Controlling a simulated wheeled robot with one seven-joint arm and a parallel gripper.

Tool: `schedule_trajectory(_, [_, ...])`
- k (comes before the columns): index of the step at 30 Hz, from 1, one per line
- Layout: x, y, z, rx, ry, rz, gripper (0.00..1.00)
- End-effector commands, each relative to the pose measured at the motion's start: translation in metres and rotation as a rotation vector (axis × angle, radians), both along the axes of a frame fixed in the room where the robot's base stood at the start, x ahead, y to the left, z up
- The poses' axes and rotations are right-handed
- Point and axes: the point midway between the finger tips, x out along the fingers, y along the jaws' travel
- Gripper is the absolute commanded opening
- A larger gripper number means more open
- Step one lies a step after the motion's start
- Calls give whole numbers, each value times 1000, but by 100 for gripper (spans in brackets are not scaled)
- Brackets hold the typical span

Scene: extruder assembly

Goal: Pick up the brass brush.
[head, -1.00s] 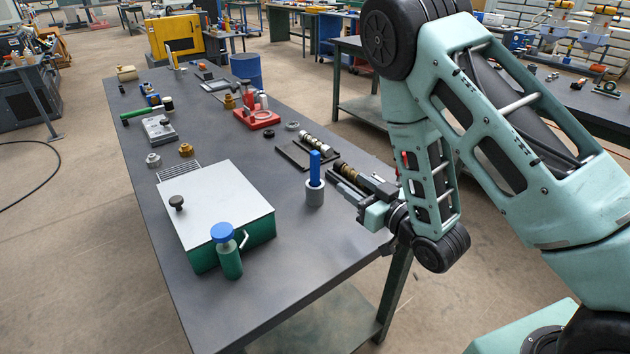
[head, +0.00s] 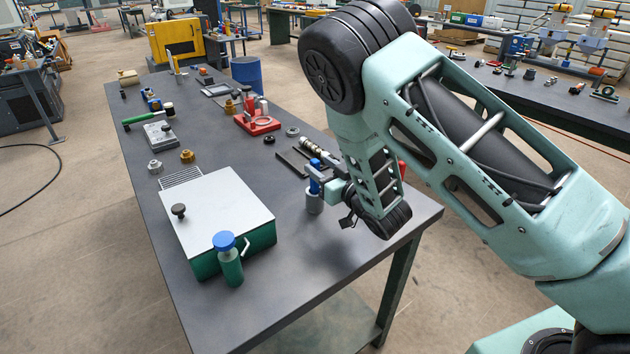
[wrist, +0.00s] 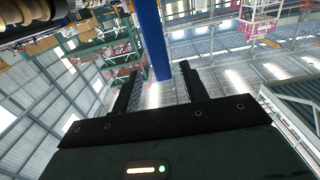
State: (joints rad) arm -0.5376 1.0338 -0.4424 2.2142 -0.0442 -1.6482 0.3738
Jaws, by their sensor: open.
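The brass brush shows as a blue upright handle (head: 314,178) standing in a grey cup (head: 314,202) near the right edge of the table; its bristles are hidden. In the wrist view the blue handle (wrist: 152,35) runs down from the top and ends between the fingertips. My gripper (head: 321,184) is level and reaches the handle from the right, just above the cup. In the wrist view my gripper (wrist: 160,74) is open, with a finger on each side of the handle and gaps showing.
A grey-lidded green box (head: 220,215) and a blue-capped green bottle (head: 231,265) stand left of the cup. A black tray (head: 292,160) and a shaft with rings (head: 316,150) lie behind it. A red fixture (head: 257,122) is farther back. The table's front right is clear.

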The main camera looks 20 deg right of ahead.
Motion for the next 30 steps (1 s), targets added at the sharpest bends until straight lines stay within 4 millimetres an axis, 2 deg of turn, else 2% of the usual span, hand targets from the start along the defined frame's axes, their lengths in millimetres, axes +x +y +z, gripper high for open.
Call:
schedule_trajectory(4, [20,12,5,-1,-3,4,44])
schedule_trajectory(9, [38,18,2,-1,-1,2,44])
schedule_trajectory(17, [41,19,1,0,-1,2,44])
schedule_trajectory(19, [41,19,1,0,-1,2,30])
schedule_trajectory(22, [41,19,1,0,-1,1,2])
schedule_trajectory(30, [41,19,1,0,-1,1,0])
